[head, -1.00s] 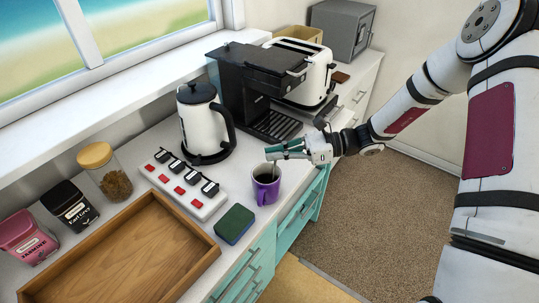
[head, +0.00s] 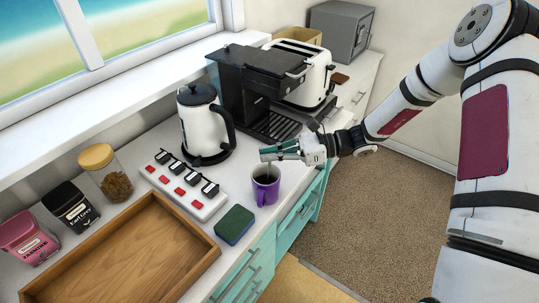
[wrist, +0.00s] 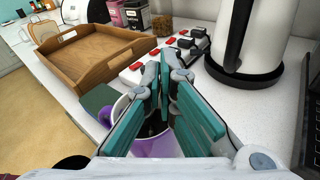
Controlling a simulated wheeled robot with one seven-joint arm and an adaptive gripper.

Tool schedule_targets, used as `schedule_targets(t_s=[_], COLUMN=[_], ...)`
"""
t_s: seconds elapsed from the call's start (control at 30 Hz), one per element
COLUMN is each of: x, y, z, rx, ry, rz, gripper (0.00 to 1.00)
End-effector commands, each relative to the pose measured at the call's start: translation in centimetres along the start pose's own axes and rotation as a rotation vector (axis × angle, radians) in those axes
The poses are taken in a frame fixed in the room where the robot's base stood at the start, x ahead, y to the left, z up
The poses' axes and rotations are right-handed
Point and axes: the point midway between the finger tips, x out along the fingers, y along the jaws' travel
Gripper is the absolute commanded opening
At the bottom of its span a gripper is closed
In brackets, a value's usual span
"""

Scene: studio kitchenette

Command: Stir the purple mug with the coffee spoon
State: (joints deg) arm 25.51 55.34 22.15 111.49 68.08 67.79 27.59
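The purple mug (head: 266,192) stands upright on the white counter near its front edge. In the wrist view the mug (wrist: 150,147) is just below my fingers and partly hidden by them. My gripper (head: 268,154) is above the mug's opening, its teal fingers closed together. In the wrist view my gripper (wrist: 163,75) has its fingertips almost meeting. A thin coffee spoon (head: 268,171) runs down from the fingertips into the mug. Most of the spoon is hidden by the fingers and the mug, and its bowl is out of sight.
A green and blue sponge (head: 235,224) and a power strip (head: 184,185) lie left of the mug. The kettle (head: 203,122) and coffee machine (head: 245,90) stand behind. A wooden tray (head: 204,262) fills the near left. A glass jar (head: 112,183) and tins are along the wall.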

Motion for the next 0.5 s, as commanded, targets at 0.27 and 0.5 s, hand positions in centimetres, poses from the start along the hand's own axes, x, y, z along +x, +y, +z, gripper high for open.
schedule_targets(t_s=[0.27, 0.5], x=[-0.5, -1.0], y=[0.0, -0.1], z=[1.6, 3.3], rx=[-0.001, -0.002], ry=[0.000, 0.000], rz=[0.000, -0.001], gripper=[0.00, 0.00])
